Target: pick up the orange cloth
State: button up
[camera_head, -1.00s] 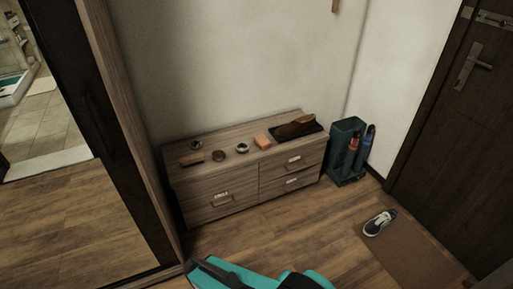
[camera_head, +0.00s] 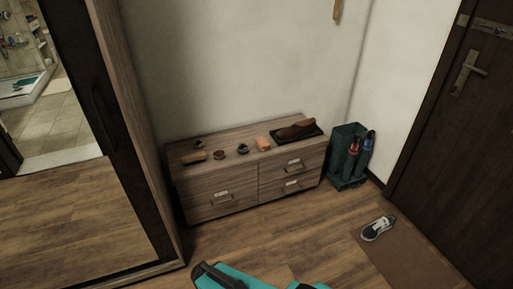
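The orange cloth (camera_head: 263,143) is a small folded piece lying on top of the low wooden dresser (camera_head: 222,189), right of the middle. It lies between a small dark round item (camera_head: 243,149) and a black tray (camera_head: 313,134) with a brown object on it. Nothing touches the cloth from above. Teal and black parts of my arm show at the bottom edge, well below and in front of the dresser. My gripper's fingertips cannot be made out.
A brown block (camera_head: 194,157) and small round items stand on the dresser's left half. A dark green bin (camera_head: 346,153) with umbrellas stands at its right. A shoe (camera_head: 378,228) lies on a brown mat (camera_head: 412,259). A mirrored wardrobe stands left. The floor before the dresser is clear.

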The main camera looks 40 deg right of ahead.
aim_at(262, 143)
jog(key=z, duration=0.15)
jog(key=i, duration=0.95)
jog(key=u, duration=0.1)
